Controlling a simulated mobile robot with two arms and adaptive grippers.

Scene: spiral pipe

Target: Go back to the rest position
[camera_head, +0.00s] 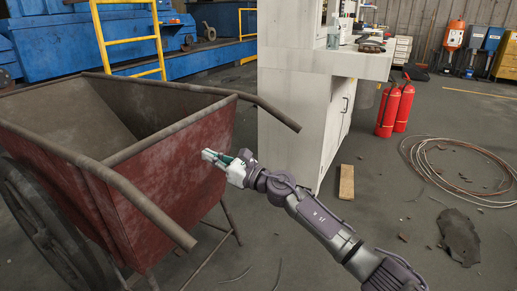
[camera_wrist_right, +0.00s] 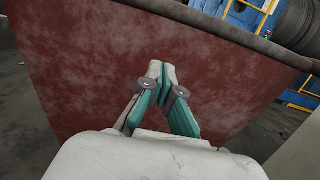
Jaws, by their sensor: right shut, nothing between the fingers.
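My right gripper (camera_head: 213,157) reaches in from the lower right in the head view. Its fingers point at the red side of a metal cart (camera_head: 165,175). In the right wrist view my right gripper (camera_wrist_right: 161,70) is shut, with its fingertips together and nothing between them. The cart's red wall (camera_wrist_right: 80,65) fills most of that view behind the fingers. I cannot tell whether the fingertips touch the wall. My left gripper is not in view.
The cart's handles (camera_head: 160,215) stick out towards me. A white cabinet (camera_head: 290,110) stands behind the gripper. Two red fire extinguishers (camera_head: 388,108), a wood block (camera_head: 346,182), a cable coil (camera_head: 455,170) and a dark scrap (camera_head: 458,235) are on the right. Floor between them is mostly open.

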